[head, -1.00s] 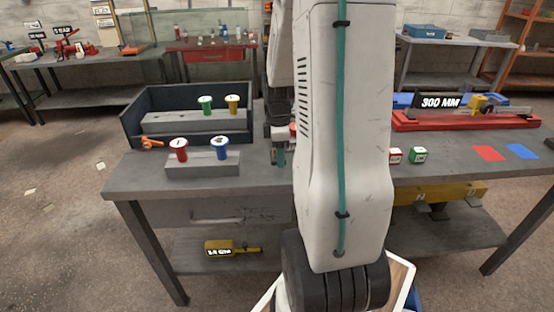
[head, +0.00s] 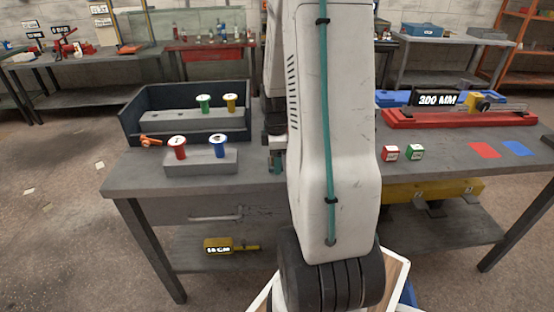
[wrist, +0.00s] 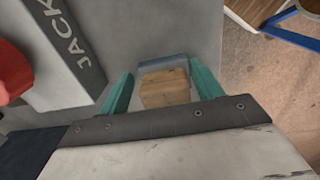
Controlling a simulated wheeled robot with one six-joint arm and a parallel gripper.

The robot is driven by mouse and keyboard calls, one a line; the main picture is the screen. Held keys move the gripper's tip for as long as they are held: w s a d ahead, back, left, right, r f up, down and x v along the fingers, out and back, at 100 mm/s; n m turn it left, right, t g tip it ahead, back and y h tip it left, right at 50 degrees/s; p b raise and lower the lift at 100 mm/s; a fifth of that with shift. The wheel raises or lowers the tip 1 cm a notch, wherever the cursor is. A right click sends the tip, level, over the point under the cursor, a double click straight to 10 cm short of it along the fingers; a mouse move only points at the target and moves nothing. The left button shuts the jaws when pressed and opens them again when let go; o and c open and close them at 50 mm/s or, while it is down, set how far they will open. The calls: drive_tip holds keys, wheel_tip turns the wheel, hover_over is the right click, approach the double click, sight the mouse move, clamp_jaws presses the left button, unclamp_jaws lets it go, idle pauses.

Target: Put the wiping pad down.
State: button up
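The wiping pad is a small wooden block (wrist: 165,92) on a grey base (wrist: 162,63) in the middle of the wrist view, against the grey bench top. My gripper (wrist: 162,76) has two teal fingers, one on each side of the block. A strip of bench shows between the left finger and the wood, and the right finger is very close to it, so the gripper looks open around the pad. In the head view my gripper (head: 276,164) is low at the bench top, partly behind my arm, and the pad cannot be made out there.
On the bench (head: 130,182), a grey block (head: 200,163) with red and blue pegs and a dark open bin (head: 130,122) stand left of my gripper. Small red and green cubes (head: 391,153) (head: 415,152) and a red rail (head: 460,117) are on the right.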

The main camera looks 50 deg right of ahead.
drive_tip(key=shift+s+a+f, duration=0.4)
drive_tip(key=shift+f, duration=0.1)
drive_tip(key=r, duration=1.2)
drive_tip(key=shift+w+d+r, duration=0.1)
drive_tip(key=shift+w+r, duration=0.15)
drive_tip(key=shift+r, duration=0.05)
drive_tip(key=shift+a+r, duration=0.2)
drive_tip(key=shift+r, duration=0.15)
drive_tip(key=s+a+r+m, duration=0.15)
drive_tip(key=a+r, duration=0.25)
drive_tip(key=a, duration=0.4)
drive_tip(key=w+a+r+m, duration=0.1)
drive_tip(key=a+r+m, duration=0.15)
drive_tip(key=a, duration=0.55)
drive_tip(key=s+a+r+m+t, duration=0.1)
drive_tip(key=s+a+r+m, duration=0.2)
drive_tip(key=s+a, duration=0.9)
drive_tip(key=shift+a+m, duration=0.5)
drive_tip(key=shift+a, duration=0.5)
